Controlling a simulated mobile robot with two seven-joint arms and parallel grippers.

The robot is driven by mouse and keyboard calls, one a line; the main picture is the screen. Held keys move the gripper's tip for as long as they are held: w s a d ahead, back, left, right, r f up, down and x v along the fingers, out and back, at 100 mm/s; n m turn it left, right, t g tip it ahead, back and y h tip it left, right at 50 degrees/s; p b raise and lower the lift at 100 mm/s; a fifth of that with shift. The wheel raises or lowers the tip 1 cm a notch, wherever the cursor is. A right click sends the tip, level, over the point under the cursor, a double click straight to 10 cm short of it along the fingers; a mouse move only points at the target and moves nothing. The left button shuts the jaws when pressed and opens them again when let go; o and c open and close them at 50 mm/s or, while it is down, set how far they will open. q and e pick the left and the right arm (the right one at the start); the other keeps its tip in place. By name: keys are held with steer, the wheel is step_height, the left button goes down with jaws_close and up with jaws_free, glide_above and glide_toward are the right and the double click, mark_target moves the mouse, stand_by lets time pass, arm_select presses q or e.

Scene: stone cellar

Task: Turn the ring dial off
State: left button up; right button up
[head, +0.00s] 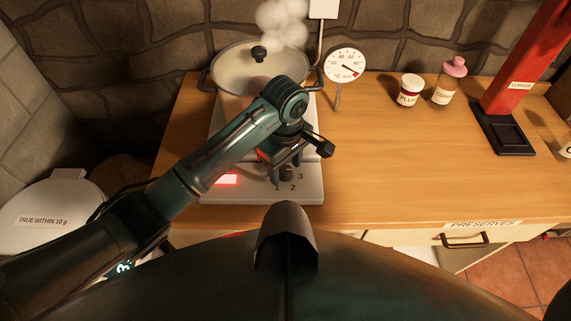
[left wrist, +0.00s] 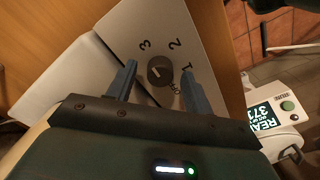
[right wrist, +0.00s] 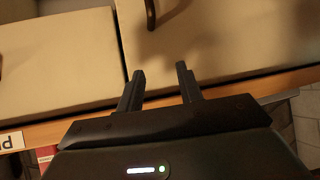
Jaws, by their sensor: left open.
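The ring dial (left wrist: 160,71) is a small dark round knob on the pale front panel of the hot plate (head: 310,190). The numbers 1, 2 and 3 are printed around it. A light mark shows on its top, but I cannot tell its setting for certain. My left gripper (left wrist: 160,66) is open, with one finger on each side of the dial in the left wrist view; I cannot tell whether they touch it. In the head view my left gripper (head: 290,157) hangs over the panel and partly hides the dial. My right gripper (right wrist: 160,68) is open and empty before pale drawer fronts.
A lidded pot (head: 240,72) steams on the hot plate, whose red light (head: 227,180) glows. A dial thermometer (head: 345,65) stands beside the pot. Jars (head: 409,92) and a red corner press (head: 522,65) stand farther right. The counter's middle right (head: 400,150) is clear.

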arm_select(q)
steer(key=shift+f, duration=0.2)
steer(key=shift+c, duration=0.3)
steer(key=c, duration=0.9)
